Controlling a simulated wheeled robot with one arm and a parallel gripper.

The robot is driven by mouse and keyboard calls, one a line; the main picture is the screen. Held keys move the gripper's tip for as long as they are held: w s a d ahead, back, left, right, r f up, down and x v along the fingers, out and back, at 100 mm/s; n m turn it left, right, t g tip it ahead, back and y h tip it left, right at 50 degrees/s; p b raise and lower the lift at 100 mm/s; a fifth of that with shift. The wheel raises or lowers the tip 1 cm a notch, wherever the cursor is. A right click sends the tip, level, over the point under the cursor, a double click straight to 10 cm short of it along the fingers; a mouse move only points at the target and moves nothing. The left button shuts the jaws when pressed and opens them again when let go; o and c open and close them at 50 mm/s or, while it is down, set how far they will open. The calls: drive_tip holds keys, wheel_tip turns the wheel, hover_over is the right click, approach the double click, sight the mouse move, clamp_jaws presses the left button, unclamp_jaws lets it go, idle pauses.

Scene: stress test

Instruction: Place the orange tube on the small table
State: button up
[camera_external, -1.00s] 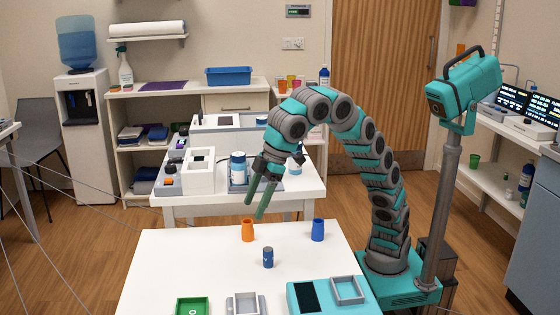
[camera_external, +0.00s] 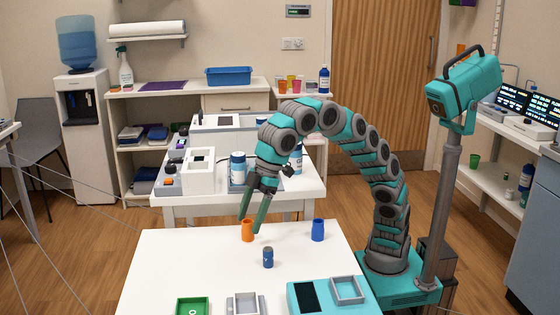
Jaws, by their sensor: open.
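The orange tube (camera_external: 247,231) stands upright near the far edge of the white table (camera_external: 190,262) in front. My gripper (camera_external: 249,225) is open and points down at the tube, with one finger near its left side and the other near its right. I cannot tell whether the fingers touch it. Which table the task calls the small table is not clear from this view; a second white table (camera_external: 228,206) stands behind the front one.
A blue cup (camera_external: 318,230) stands right of the tube, and a small dark blue jar (camera_external: 268,257) in front of it. A green tray (camera_external: 193,307), a grey tray (camera_external: 246,304) and a teal device (camera_external: 305,296) line the near side. The front table's left part is clear.

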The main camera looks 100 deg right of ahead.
drive_tip(key=shift+x, duration=1.1)
drive_tip(key=shift+c, duration=0.3)
clamp_jaws()
